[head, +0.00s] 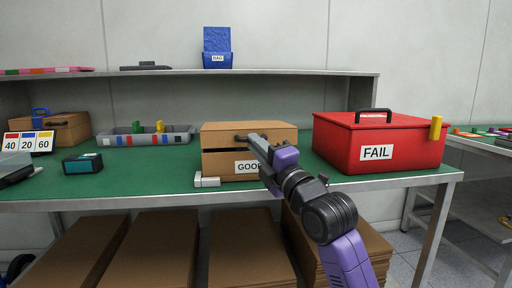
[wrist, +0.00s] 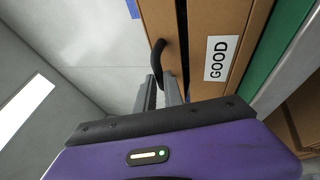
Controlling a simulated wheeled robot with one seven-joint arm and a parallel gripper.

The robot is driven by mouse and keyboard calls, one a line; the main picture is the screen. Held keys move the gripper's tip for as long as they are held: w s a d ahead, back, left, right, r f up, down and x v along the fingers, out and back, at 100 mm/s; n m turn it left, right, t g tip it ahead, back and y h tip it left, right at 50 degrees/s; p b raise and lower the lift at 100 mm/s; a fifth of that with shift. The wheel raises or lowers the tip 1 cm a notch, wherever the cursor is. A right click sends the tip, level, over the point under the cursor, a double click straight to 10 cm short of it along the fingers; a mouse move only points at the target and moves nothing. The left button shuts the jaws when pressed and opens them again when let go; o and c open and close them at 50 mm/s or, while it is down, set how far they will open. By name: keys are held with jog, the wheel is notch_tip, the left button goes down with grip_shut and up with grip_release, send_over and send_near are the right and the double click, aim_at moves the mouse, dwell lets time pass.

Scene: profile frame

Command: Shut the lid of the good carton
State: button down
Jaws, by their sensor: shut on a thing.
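The good carton (head: 226,165) is a brown box with a white GOOD label, standing on the green bench top. Its lid (head: 222,136) is nearly down, with a dark gap showing between lid and box along the front. My gripper (head: 256,142) is at the front of the lid, shut on the dark lid handle. In the wrist view the black handle (wrist: 158,62) reaches down to the fingers (wrist: 160,92), and the GOOD label (wrist: 216,58) shows to their right. The exact grip on the handle is partly hidden by the fingers.
A red FAIL box (head: 350,150) with a black handle stands to the right. A grey tray (head: 112,139) with coloured pieces, a dark teal device (head: 82,163) and number cards (head: 28,143) are to the left. A small white block (head: 206,180) lies by the carton's front left. A shelf (head: 290,72) runs above.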

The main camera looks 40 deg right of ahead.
jog(key=shift+f, duration=0.6)
jog(key=c, duration=1.5)
grip_release()
jog(key=shift+o, duration=0.2)
jog(key=v, duration=0.7)
jog(key=shift+s+p, duration=0.3)
jog(key=shift+s, duration=0.05)
jog(key=shift+f, duration=0.1)
